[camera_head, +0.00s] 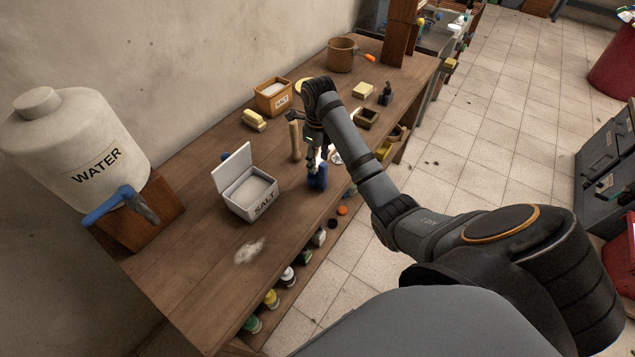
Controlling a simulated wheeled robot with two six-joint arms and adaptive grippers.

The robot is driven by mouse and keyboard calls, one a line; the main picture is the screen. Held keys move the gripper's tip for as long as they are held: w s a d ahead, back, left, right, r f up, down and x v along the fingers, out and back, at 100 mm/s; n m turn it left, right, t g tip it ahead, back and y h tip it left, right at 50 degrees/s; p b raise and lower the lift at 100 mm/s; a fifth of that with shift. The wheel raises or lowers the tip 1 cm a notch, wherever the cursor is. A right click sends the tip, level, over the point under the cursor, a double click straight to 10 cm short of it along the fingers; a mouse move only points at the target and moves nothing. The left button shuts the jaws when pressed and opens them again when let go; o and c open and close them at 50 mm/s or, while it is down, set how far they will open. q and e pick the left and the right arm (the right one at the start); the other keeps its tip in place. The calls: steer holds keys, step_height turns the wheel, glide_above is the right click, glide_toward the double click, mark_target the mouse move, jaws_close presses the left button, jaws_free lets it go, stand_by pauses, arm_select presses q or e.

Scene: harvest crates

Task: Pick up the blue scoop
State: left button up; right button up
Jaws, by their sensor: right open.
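A blue object (317,179), which looks like the blue scoop, is on the wooden workbench near its front edge, to the right of the open white salt box. Its exact shape is too small to tell. My right gripper (315,160) points down just above it, with its jaws open. I cannot tell whether the fingers touch it, and the gripper partly hides its top. My left gripper is not in view.
The white salt box (262,207) stands left of the gripper, and a wooden handle-like piece (295,141) rises close beside it. A water tank (79,150), a wooden salt box (272,97) and a pot (341,54) stand along the wall. The workbench (190,285) is mostly clear at front left.

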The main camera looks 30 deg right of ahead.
mark_target(321, 172)
steer(key=shift+s+f+b, duration=0.4)
steer(key=shift+f+b, duration=0.1)
steer(key=shift+b, duration=0.1)
steer(key=f+b, duration=0.1)
steer(key=f, duration=0.1)
steer(key=f+b, duration=0.1)
steer(key=shift+s+f+b, duration=0.3)
steer(key=shift+s+f, duration=0.05)
steer(key=shift+f, duration=0.05)
steer(key=shift+w, duration=0.1)
steer(key=shift+r, duration=0.15)
steer(key=c, duration=0.6)
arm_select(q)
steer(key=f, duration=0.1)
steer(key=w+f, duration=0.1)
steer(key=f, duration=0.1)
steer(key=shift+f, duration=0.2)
arm_select(e)
jaws_close()
